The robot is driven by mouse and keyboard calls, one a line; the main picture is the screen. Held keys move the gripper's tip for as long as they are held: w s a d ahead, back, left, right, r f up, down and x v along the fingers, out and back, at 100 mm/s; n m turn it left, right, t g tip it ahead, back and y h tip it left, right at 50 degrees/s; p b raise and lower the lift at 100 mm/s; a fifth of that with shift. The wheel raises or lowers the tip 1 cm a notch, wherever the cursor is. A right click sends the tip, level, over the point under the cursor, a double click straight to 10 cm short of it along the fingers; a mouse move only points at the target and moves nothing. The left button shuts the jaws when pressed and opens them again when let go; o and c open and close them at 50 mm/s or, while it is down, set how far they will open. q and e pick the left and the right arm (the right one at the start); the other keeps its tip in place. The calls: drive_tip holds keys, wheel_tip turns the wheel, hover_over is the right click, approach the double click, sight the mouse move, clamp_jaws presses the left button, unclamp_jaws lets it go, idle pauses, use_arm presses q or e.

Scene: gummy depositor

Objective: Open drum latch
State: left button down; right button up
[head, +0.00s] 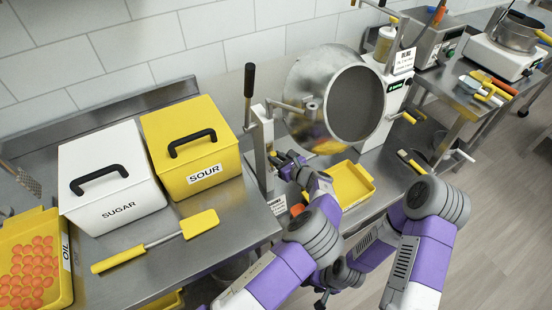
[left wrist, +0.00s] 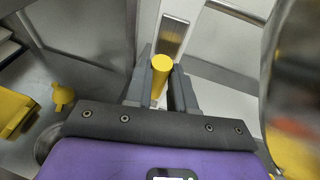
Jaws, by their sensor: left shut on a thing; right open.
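My left gripper (head: 286,163) is at the lower left of the drum, beside the upright stand. In the left wrist view, its two dark fingers (left wrist: 163,88) are shut around a yellow cylindrical latch handle (left wrist: 161,67), in front of a metal plate (left wrist: 174,36). My right gripper (head: 322,298) is low, near the bottom edge of the head view, small and partly hidden by my arm, open and away from the drum.
A yellow tray (head: 350,186) sits below the drum. A black-handled lever (head: 249,80) rises left of it. The white SUGAR bin (head: 108,175), yellow SOUR bin (head: 190,148) and yellow spatula (head: 160,240) occupy the left counter. A scale (head: 505,50) stands at the far right.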

use_arm(q)
drive_tip(key=shift+s+d+f+n+t+y+b, duration=0.15)
drive_tip(key=shift+s+d+f+t+y+b, duration=0.45)
drive_tip(key=shift+b, duration=0.6)
drive_tip(key=shift+s+d+f+n+t+y+b, duration=0.25)
drive_tip(key=shift+s+f+t+y+b, duration=0.35)
drive_tip(key=shift+b, duration=0.65)
drive_tip(key=shift+s+d+f+n+t+y+b, duration=0.1)
drive_tip(key=shift+s+d+f+t+y+b, duration=0.35)
drive_tip(key=shift+s+t+y+b, duration=0.6)
use_arm(e)
wheel_tip(320, 180, down, 8)
use_arm(q)
drive_tip(key=shift+w+r+h, duration=0.15)
drive_tip(key=shift+w+h, duration=0.1)
drive_tip(key=shift+h, duration=0.1)
drive_tip(key=c, duration=0.9)
unclamp_jaws()
drive_tip(key=shift+c, duration=0.2)
drive_tip(key=shift+d, duration=0.15)
